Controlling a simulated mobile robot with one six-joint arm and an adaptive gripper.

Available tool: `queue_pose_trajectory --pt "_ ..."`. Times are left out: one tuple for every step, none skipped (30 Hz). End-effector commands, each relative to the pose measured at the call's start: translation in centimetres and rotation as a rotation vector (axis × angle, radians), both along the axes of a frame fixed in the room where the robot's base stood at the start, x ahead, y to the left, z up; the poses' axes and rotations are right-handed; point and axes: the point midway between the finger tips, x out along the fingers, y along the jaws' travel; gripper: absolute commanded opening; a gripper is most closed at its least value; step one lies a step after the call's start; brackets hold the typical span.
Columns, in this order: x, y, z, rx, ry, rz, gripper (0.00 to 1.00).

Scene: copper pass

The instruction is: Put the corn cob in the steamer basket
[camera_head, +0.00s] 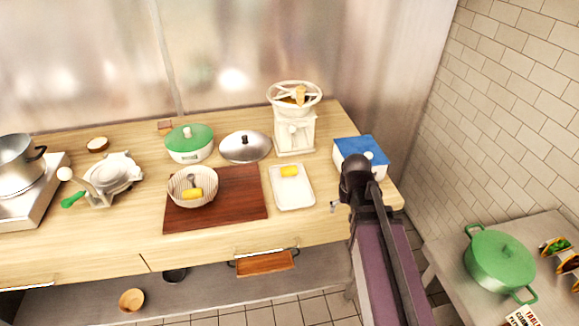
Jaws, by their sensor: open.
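A yellow corn cob piece (289,171) lies in a shallow white tray (304,201) right of the dark red-brown cutting board. A pale ribbed round basket (178,198), which looks like the steamer basket, stands on the board's left part.
A blue-topped box (360,155) stands close behind my arm. A white machine (295,132), a metal lid (245,147) and a green-lidded pot (190,143) stand at the back. A stove with a pot (18,160) is far left. A green pot (499,260) stands on the right table.

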Motion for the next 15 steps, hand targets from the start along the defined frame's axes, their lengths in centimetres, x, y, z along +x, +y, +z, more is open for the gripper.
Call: queue_pose_trajectory --pt "2.2 1.4 1.9 0.001 -0.017 0.02 1.0" --pt "3.2 2.2 2.5 0.002 -0.029 0.031 1.0" --pt "4.4 3.3 3.3 0.003 -0.045 0.045 1.0" --pt "5.4 4.2 3.9 0.005 -0.057 0.056 1.0" --pt "6.3 5.1 4.5 0.006 -0.07 0.067 1.0" --pt "7.5 6.3 5.3 0.009 -0.085 0.083 1.0" --pt "8.4 7.2 5.9 0.011 -0.098 0.094 1.0" --pt "9.3 8.1 6.5 0.013 -0.109 0.104 1.0" --pt "10.3 9.4 7.3 0.016 -0.125 0.118 1.0" --pt "11.1 10.3 7.8 0.018 -0.136 0.128 1.0" --pt "11.7 11.2 8.3 0.02 -0.147 0.137 1.0" --pt "12.6 12.3 8.9 0.023 -0.161 0.15 1.0" --pt "13.2 13.0 9.3 0.025 -0.169 0.157 1.0" --pt "13.7 13.8 9.6 0.027 -0.177 0.165 1.0" --pt "14.2 14.7 10.0 0.03 -0.188 0.174 1.0"
